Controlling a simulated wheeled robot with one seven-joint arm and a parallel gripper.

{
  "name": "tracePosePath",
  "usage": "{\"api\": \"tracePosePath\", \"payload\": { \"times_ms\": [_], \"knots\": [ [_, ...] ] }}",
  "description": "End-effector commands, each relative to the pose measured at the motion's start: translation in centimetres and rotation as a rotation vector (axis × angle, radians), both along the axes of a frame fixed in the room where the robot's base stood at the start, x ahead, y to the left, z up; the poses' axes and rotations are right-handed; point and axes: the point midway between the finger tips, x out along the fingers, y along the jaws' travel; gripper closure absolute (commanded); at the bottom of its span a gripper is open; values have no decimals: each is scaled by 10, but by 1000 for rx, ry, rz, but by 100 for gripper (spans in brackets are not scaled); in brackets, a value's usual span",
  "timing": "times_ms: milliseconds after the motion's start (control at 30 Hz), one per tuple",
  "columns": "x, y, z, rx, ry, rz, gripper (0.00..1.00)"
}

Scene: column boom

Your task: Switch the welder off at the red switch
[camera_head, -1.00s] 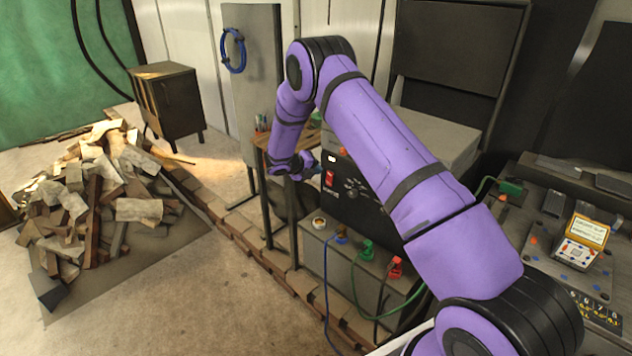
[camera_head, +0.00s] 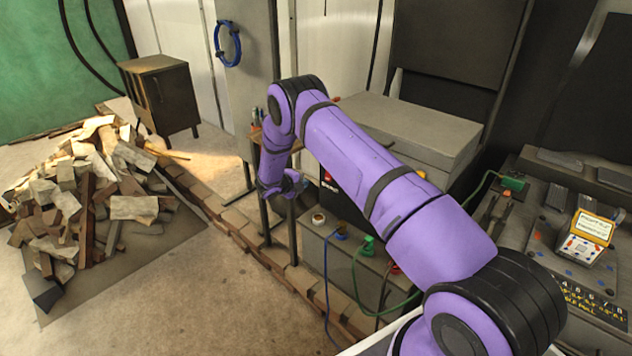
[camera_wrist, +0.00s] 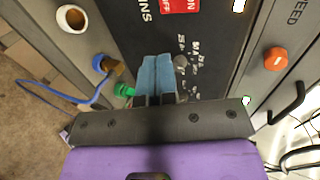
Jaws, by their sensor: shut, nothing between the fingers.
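The red switch (camera_wrist: 181,5) sits on the welder's black front panel (camera_wrist: 125,28) in the wrist view, cut off by the top edge, with white lettering beside it. Its set position cannot be made out. My gripper (camera_wrist: 157,60) has its two blue fingers together and empty, in front of the panel and below the switch in that picture. I cannot tell whether the fingertips touch the panel. In the head view the welder (camera_head: 405,125) is largely behind my arm, and my fingertips are hard to make out there.
An orange-red knob (camera_wrist: 276,59) is on the right in the wrist view. A white cup-like fitting (camera_wrist: 71,18), a blue cable (camera_wrist: 50,92) and a green connector (camera_wrist: 124,90) lie to the left. In the head view, a wood pile (camera_head: 95,195) and a cabinet (camera_head: 158,95) stand left.

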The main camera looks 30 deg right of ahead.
Motion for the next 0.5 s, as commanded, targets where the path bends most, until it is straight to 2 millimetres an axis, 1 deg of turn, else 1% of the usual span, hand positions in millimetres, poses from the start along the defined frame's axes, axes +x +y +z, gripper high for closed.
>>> {"api": "tracePosePath", "payload": {
  "times_ms": [167,500],
  "knots": [
    [6,-22,-12,0,1,-4,100],
    [26,-76,-40,1,-1,-5,100]
  ]
}}
